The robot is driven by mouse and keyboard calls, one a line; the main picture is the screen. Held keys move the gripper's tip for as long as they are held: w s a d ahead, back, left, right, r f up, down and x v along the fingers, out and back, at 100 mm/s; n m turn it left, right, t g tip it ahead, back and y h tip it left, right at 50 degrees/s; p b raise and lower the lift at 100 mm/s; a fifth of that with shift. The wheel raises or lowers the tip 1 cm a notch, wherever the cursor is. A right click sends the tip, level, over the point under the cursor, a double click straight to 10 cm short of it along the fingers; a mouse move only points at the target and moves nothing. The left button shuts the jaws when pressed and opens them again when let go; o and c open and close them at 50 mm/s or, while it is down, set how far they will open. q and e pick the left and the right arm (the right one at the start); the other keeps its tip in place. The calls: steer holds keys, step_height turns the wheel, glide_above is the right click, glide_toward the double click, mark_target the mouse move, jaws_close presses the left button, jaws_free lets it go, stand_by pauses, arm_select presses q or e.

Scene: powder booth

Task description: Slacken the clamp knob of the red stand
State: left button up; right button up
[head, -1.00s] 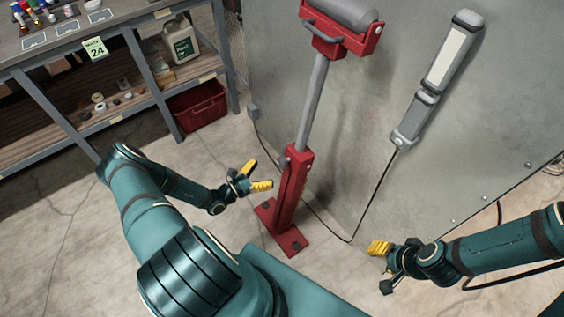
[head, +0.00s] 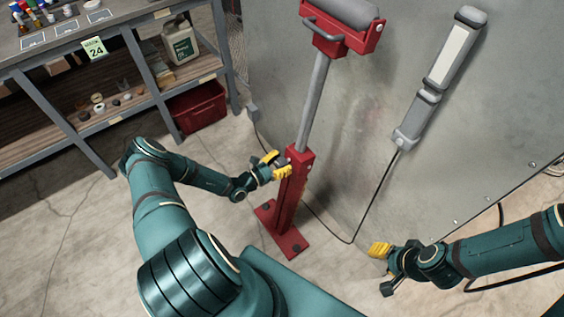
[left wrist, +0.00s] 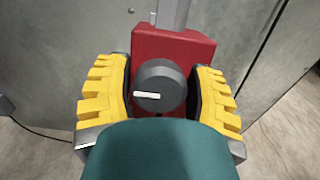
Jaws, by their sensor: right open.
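The red stand (head: 290,190) stands upright on the floor in the head view, with a grey post rising from its red sleeve. Its clamp knob (left wrist: 161,86) is dark grey and round, with a white mark lying nearly level and reaching left. My left gripper (head: 275,165) is at the sleeve's upper left side. In the left wrist view its yellow fingers (left wrist: 159,92) lie on both sides of the knob, open, with narrow gaps. My right gripper (head: 384,268) is open and empty, right of the stand's base.
A grey metal panel (head: 365,150) stands behind the stand, with a long grey lamp-like device (head: 440,75) and its cable. A shelf (head: 125,60) and a red bin (head: 198,105) are at the left. Floor around the base is mostly clear.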

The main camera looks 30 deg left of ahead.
arm_select(q)
steer(key=c, duration=0.5)
steer(key=shift+n, duration=0.3)
steer(key=n+y+p, duration=0.1)
steer(key=n, duration=0.4)
steer(key=shift+a, duration=0.1)
steer(key=n+y, duration=0.1)
steer(key=n, duration=0.4)
steer(key=shift+f+p, duration=0.1)
steer(key=shift+p, duration=0.2)
steer(key=n, duration=0.6)
steer(key=shift+a+f+y, duration=0.1)
steer(key=shift+a+y, duration=0.05)
steer(key=shift+y, duration=0.25)
steer(key=n+g, duration=0.1)
steer(key=n, duration=0.4)
steer(key=shift+f, duration=0.15)
steer(key=shift+n, duration=0.3)
